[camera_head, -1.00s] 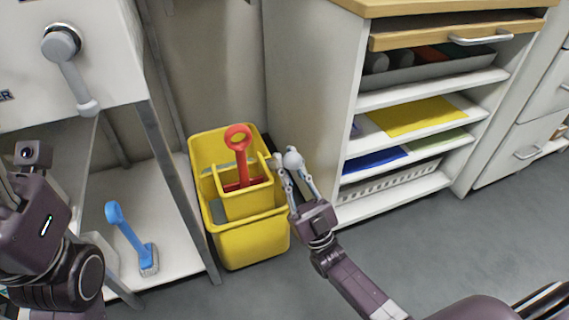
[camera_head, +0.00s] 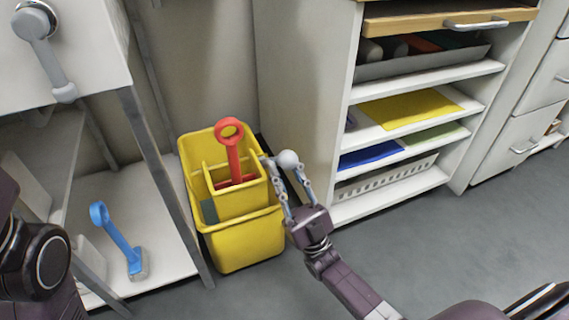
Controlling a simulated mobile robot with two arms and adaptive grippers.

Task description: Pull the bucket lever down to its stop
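The yellow bucket (camera_head: 240,243) stands on the floor between the white shelf unit and the open cabinet. A red ring-topped handle (camera_head: 231,150) stands up inside it. A pale grey ball knob (camera_head: 289,159) shows at the bucket's right side; it looks like the end of the bucket lever, but its shaft is hidden. My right gripper (camera_head: 283,168) is at this knob, fingers pointing up and spread. The knob is at the right fingertip, with a gap to the left finger. Whether they touch is unclear. Part of my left arm shows at the left edge; its gripper is out of view.
A blue brush (camera_head: 118,240) leans on the low white shelf (camera_head: 170,245) at left. A grey crank lever (camera_head: 48,55) hangs on the white box above. The cabinet (camera_head: 300,80) stands close to my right gripper. Grey floor (camera_head: 430,260) is clear at right.

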